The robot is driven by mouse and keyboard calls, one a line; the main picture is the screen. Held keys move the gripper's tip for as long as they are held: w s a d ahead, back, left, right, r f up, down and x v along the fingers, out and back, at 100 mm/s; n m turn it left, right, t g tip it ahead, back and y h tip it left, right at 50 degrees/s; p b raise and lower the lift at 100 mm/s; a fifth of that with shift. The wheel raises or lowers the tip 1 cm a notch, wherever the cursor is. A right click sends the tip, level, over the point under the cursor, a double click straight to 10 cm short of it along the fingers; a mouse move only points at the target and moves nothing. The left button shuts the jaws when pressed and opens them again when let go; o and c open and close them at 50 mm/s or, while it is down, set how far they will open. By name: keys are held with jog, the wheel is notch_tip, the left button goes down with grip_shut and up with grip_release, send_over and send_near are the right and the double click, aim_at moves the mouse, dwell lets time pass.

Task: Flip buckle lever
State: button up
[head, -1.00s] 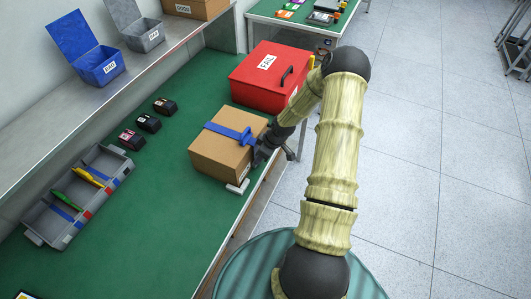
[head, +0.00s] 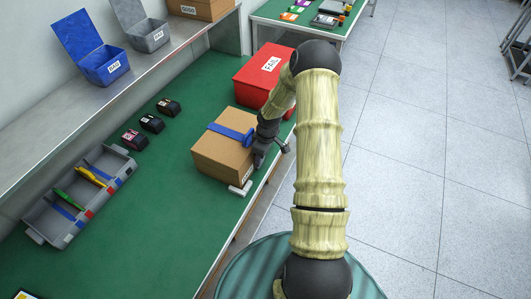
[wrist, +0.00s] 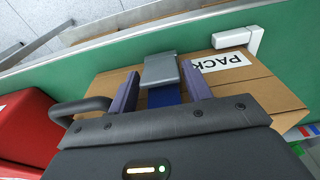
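A cardboard box (head: 222,158) stands on the green bench near its front edge, with a blue strap (head: 226,131) over its top. In the wrist view the box's side carries a "PACK" label (wrist: 222,62). A grey buckle lever (wrist: 160,70) shows there on the blue strap (wrist: 164,96). My gripper (wrist: 159,84) is open, its two fingers apart with the lever and strap between them. Whether a finger touches the lever I cannot tell. In the head view my gripper (head: 260,160) is at the box's right side, and my arm hides part of it; the lever is not visible there.
A red "FAIL" box (head: 257,84) stands behind the cardboard box, close to my arm. A small white block (head: 240,188) lies by the box's front corner. A grey tray (head: 80,195) with tools and several dark packs (head: 151,123) lie left. Open bench lies in front.

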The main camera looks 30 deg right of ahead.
jog(key=shift+d+r, duration=0.1)
jog(key=shift+r, duration=0.45)
notch_tip(320, 180, up, 16)
jog(key=s+d+b, duration=0.1)
jog(key=s+b, duration=0.1)
jog(key=shift+d, duration=0.15)
jog(key=shift+w, duration=0.1)
